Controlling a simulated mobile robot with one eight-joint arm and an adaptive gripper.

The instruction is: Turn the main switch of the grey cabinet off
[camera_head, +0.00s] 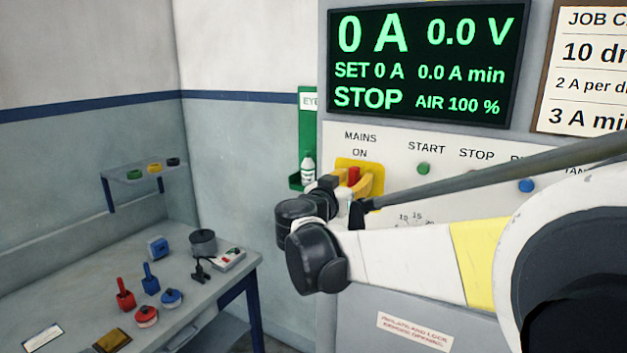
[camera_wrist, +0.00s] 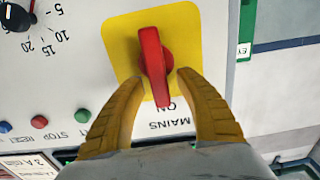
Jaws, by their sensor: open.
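The main switch is a red handle (camera_wrist: 153,62) on a yellow plate (camera_wrist: 120,38) on the front of the grey cabinet (camera_head: 340,318). The wrist view is upside down, and there the handle stands upright with its lower end toward the "MAINS ON" lettering. In the head view the red handle (camera_head: 353,174) shows partly behind my gripper. My gripper (camera_wrist: 160,84) is open, one yellow finger on each side of the handle's ON end. Whether the fingers touch it I cannot tell. In the head view my gripper (camera_head: 362,186) is at the plate, partly hidden by my arm.
The cabinet's display (camera_head: 425,65) reads 0 A, 0.0 V and STOP. A green START button (camera_head: 424,169) and a blue button (camera_head: 526,185) are right of the switch. A green eyewash holder (camera_head: 307,130) hangs left of it. A bench (camera_head: 75,305) with several tools stands at left.

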